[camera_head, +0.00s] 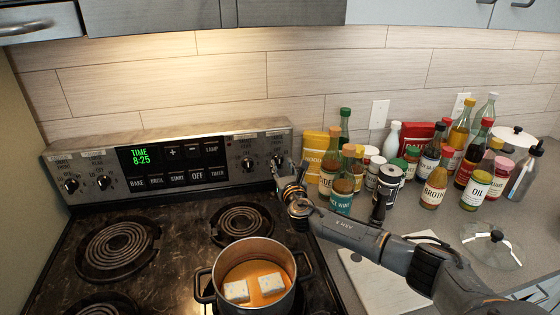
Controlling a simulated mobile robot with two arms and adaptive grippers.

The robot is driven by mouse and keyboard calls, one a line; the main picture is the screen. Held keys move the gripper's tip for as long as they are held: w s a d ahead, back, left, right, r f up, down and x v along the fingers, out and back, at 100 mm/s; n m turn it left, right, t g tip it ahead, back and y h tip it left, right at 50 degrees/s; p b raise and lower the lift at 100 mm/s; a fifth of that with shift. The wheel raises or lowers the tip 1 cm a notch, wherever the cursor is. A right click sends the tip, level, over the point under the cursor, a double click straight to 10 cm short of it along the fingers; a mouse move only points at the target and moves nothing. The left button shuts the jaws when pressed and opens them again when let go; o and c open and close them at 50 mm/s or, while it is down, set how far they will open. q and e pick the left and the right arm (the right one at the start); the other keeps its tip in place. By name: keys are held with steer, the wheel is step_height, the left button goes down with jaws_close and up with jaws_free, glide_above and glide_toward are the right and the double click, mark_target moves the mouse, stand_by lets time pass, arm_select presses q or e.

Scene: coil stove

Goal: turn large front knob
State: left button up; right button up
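The coil stove's back panel (222,148) has two dark knobs at its left end, the outer left knob (71,184) and the inner left knob (104,182). Two more are at its right end, the inner right knob (248,164) and the outer right knob (277,160). The labels above them are too small to read surely. My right gripper (284,172) is at the outer right knob and partly covers it. I cannot tell whether its fingers touch or grip the knob. My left gripper is not in view.
A pot (204,283) with orange liquid and two white blocks stands on the front right burner, below my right gripper. Several bottles and jars, including an oil bottle (476,190), crowd the right counter. A white board (385,285) lies under my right arm.

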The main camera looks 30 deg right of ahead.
mark_target(280, 159)
steer(key=shift+x, duration=1.65)
steer(key=shift+s, duration=0.1)
jaws_close()
